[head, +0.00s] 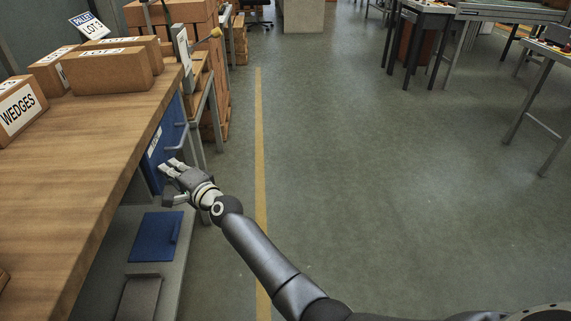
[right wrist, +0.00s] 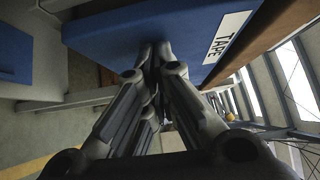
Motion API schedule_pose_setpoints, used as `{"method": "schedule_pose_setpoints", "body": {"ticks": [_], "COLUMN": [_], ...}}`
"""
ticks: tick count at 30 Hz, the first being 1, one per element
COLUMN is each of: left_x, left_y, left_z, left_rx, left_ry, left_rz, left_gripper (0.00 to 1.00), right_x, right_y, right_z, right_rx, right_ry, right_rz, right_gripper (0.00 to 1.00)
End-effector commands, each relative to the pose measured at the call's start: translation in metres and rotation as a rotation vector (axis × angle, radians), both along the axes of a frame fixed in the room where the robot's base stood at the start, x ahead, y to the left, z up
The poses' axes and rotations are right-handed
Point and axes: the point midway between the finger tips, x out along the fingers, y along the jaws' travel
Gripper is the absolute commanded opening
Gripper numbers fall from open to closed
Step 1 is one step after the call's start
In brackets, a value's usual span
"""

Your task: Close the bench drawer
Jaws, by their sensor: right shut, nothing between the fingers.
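The bench drawer (head: 168,133) has a blue front with a grey bar handle (head: 181,131) and sits under the right edge of the wooden bench. Its front looks close to the bench edge; I cannot tell whether a small gap is left. In the right wrist view the blue front (right wrist: 135,30) fills the top, with a white label reading TAPE. My right gripper (head: 168,167) is shut and empty at the near lower part of the front. Its fingertips (right wrist: 154,50) are at the blue face, touching or very close. My left gripper is not in view.
The wooden bench top (head: 90,150) carries cardboard boxes (head: 108,70), one marked WEDGES. A lower shelf (head: 180,265) holds a blue object (head: 155,237). Pallets of boxes stand beyond the bench.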

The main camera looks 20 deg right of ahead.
Motion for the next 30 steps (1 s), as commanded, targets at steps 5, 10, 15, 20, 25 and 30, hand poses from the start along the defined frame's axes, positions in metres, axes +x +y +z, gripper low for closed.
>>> {"method": "schedule_pose_setpoints", "body": {"ticks": [5, 10, 15, 20, 25, 30], "left_x": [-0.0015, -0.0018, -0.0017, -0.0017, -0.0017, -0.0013], "left_y": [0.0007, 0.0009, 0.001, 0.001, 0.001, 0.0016], "left_z": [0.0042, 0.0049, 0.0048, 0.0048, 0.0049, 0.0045], "left_rx": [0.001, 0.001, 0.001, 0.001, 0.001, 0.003], "left_ry": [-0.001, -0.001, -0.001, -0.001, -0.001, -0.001], "left_rz": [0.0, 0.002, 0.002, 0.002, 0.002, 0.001], "left_gripper": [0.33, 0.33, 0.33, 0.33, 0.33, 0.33], "right_x": [0.0022, 0.0024, 0.0022, 0.002, 0.0018, 0.001], "right_y": [0.0073, 0.0092, 0.01, 0.0108, 0.0107, 0.006], "right_z": [-0.0002, 0.0007, 0.0014, 0.002, 0.0024, 0.0016], "right_rx": [-0.001, -0.001, 0.0, 0.0, 0.001, 0.001], "right_ry": [0.0, 0.0, -0.001, -0.002, -0.003, -0.002], "right_rz": [0.0, 0.002, 0.003, 0.005, 0.005, 0.001], "right_gripper": [0.0, 0.0, 0.0, 0.0, 0.0, 0.0]}}
